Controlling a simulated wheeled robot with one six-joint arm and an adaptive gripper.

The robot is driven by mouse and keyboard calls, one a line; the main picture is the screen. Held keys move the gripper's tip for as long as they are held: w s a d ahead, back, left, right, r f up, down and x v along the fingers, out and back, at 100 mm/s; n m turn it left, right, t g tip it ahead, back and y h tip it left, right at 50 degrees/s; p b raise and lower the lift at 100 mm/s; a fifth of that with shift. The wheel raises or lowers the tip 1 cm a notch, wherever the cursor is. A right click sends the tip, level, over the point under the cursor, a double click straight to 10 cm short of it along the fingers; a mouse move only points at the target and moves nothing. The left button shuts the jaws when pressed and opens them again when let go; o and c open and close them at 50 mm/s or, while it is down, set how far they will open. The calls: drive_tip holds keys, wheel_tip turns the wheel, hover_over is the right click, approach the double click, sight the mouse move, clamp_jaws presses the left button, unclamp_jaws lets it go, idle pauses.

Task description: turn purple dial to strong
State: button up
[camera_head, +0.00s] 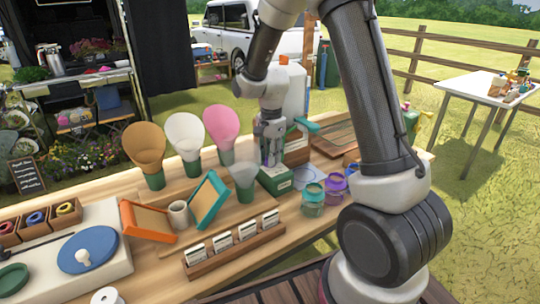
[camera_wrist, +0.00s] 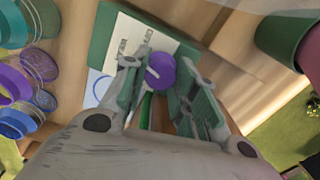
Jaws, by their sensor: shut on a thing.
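The purple dial (camera_wrist: 161,69) sits on a green box with a white label plate (camera_wrist: 128,38) in the wrist view. A pale mark shows on the dial's face; the label's lettering is too small to read surely. My gripper (camera_wrist: 157,76) has its two fingers on either side of the dial, shut on it. In the head view the green box (camera_head: 276,183) stands on the wooden table, and my gripper (camera_head: 270,155) points down onto it. There the dial is hidden behind the fingers.
Glass jars with coloured rims (camera_head: 313,197) stand right of the box. A translucent cone (camera_head: 243,173) stands close on the left, with a wooden card rack (camera_head: 233,243) in front. Orange and teal frames (camera_head: 209,200) and several flower cones (camera_head: 184,135) stand farther left.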

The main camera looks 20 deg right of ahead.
drive_tip(key=n, duration=0.5)
drive_tip(key=shift+n, duration=0.3)
drive_tip(key=shift+w+n, duration=0.1)
drive_tip(key=shift+n, duration=2.2)
drive_tip(key=o, duration=1.1)
drive_tip(key=shift+c, duration=0.2)
drive_tip(key=shift+r, duration=0.1)
wheel_tip(320, 180, up, 12)
drive_tip(key=shift+d, duration=0.25)
drive_tip(key=shift+n, duration=0.3)
